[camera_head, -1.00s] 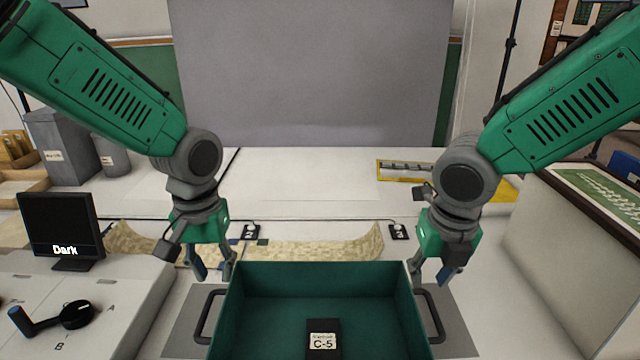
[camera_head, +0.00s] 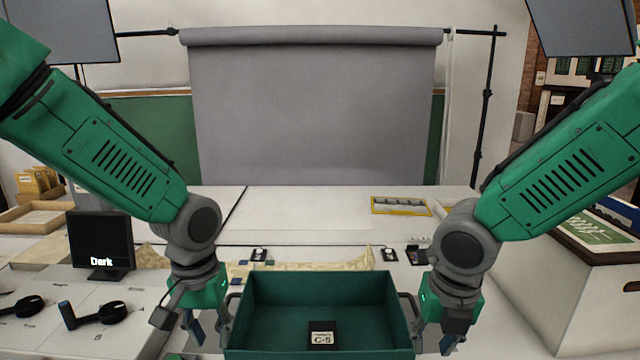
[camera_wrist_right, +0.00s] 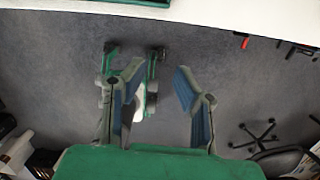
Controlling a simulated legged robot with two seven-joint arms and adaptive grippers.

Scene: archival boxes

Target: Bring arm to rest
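A dark green open box (camera_head: 318,338) stands at the bottom middle of the head view, with a handle on each side and a small black block labelled C-5 (camera_head: 322,332) inside. My left gripper (camera_head: 208,335) is beside the box's left side, fingers pointing down and apart. My right gripper (camera_head: 432,340) is beside the box's right side, also pointing down. In the right wrist view the right gripper's two fingers (camera_wrist_right: 155,92) are spread with nothing between them. Whether the fingertips touch the handles cannot be told.
A yellow-framed tray (camera_head: 400,206) lies on the white table at the back. A large pale box (camera_head: 560,275) stands on the right. A grey backdrop (camera_head: 312,110) hangs behind.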

